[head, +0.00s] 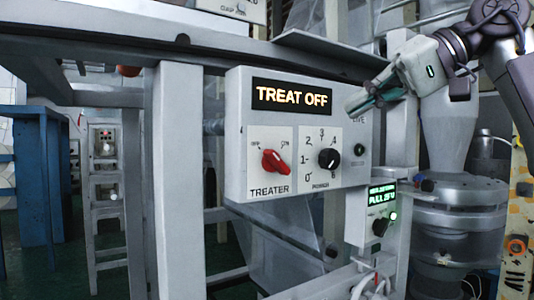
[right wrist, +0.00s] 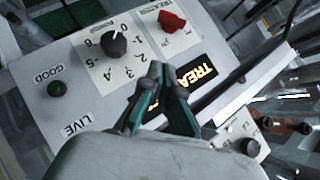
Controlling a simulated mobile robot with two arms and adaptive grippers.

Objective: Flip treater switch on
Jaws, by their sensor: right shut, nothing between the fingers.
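The red treater knob (head: 275,161) sits on the left white plate of a grey control box (head: 235,130). Its handle slants from upper left to lower right, between the OFF and ON marks above it. The lit display (head: 292,97) reads "TREAT OFF". My right gripper (head: 360,104) is in front of the box's upper right, apart from the knob, its fingers together and empty. In the right wrist view the fingertips (right wrist: 160,74) meet over the display, and the red knob (right wrist: 171,21) lies beyond them. My left gripper is not in view.
A black power knob (head: 329,159) sits right of the treater knob. A round button (head: 359,150) is at the box's right edge. A smaller box (head: 380,226) with a green display hangs below right. A metal ledge (head: 330,55) juts out above the control box.

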